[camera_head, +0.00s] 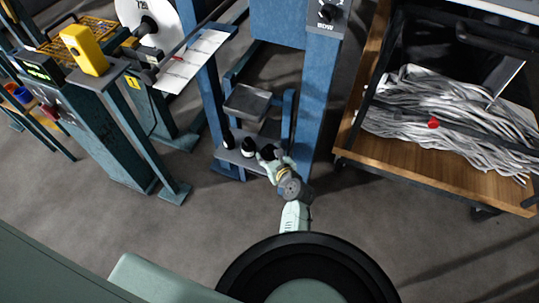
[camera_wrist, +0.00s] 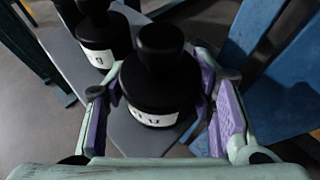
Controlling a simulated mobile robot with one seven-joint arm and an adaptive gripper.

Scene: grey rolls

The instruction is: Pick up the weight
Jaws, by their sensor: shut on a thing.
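The weight (camera_wrist: 160,80) is black with a knobbed top and a white label. It stands upright on a grey shelf (camera_wrist: 58,48) between the purple-padded fingers of my gripper (camera_wrist: 165,108). My gripper is shut on it. In the head view my gripper (camera_head: 272,163) reaches to the right end of the low shelf of the blue frame, and the weight (camera_head: 267,152) is partly hidden by it. A second black weight (camera_wrist: 102,35) with a white label stands just left of the held one. It also shows in the head view (camera_head: 248,147).
Another black weight (camera_head: 228,141) stands at the shelf's left end. Blue posts (camera_head: 312,95) rise close to my gripper. A wooden cart (camera_head: 440,175) with grey strands stands right, and a green machine (camera_head: 110,130) stands left. The floor in front is clear.

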